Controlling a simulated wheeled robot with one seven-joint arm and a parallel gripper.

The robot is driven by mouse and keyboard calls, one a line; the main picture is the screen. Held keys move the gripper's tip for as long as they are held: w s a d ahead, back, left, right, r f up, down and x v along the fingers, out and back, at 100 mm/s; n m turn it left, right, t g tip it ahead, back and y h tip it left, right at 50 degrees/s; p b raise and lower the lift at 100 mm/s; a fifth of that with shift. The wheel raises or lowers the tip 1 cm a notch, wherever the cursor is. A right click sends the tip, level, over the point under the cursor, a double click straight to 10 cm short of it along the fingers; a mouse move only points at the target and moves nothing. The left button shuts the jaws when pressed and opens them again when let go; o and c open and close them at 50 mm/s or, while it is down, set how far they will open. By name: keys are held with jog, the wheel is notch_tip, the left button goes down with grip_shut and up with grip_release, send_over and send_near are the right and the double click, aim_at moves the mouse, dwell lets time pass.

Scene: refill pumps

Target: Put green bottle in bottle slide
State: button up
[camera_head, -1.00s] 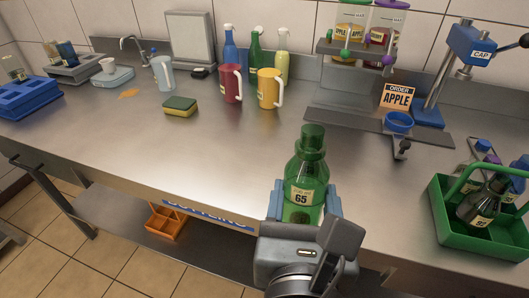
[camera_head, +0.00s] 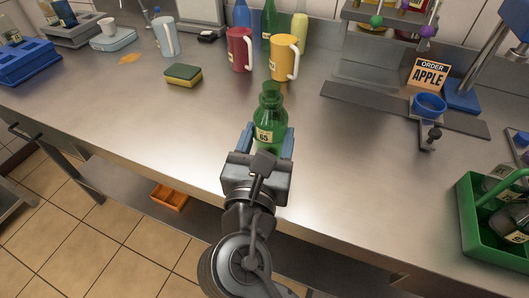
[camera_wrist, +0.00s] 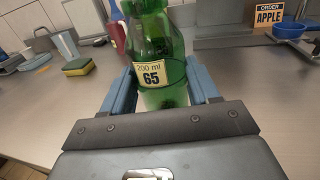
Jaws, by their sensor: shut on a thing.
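My gripper (camera_head: 265,147) is shut on the green bottle (camera_head: 270,108), with one blue finger on each side of its body. The bottle is upright, translucent and labelled "65"; it is over the counter's front part. In the wrist view, the bottle (camera_wrist: 155,45) stands between the fingers, its label reading "200 ml 65" and its top cut off by the frame. What looks like the bottle slide (camera_head: 385,105), a grey rail with a blue ring (camera_head: 429,104) on it, lies to the right and farther back, apart from the bottle.
Red (camera_head: 240,50) and yellow (camera_head: 285,58) mugs stand behind the bottle. A sponge (camera_head: 183,75) lies to the left. An "ORDER APPLE" sign (camera_head: 429,73) stands behind the rail. A green crate (camera_head: 480,225) with bottles is at the right edge. The counter between bottle and rail is clear.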

jog(key=shift+w+a+f, duration=0.35)
jog(key=shift+f, duration=0.05)
jog(key=shift+f+b, duration=0.3)
jog(key=shift+f, duration=1.6)
jog(key=o, duration=1.2)
jog(key=shift+o, duration=0.2)
jog(key=s+a, duration=0.2)
jog(key=s, duration=1)
jog(key=shift+b, duration=0.3)
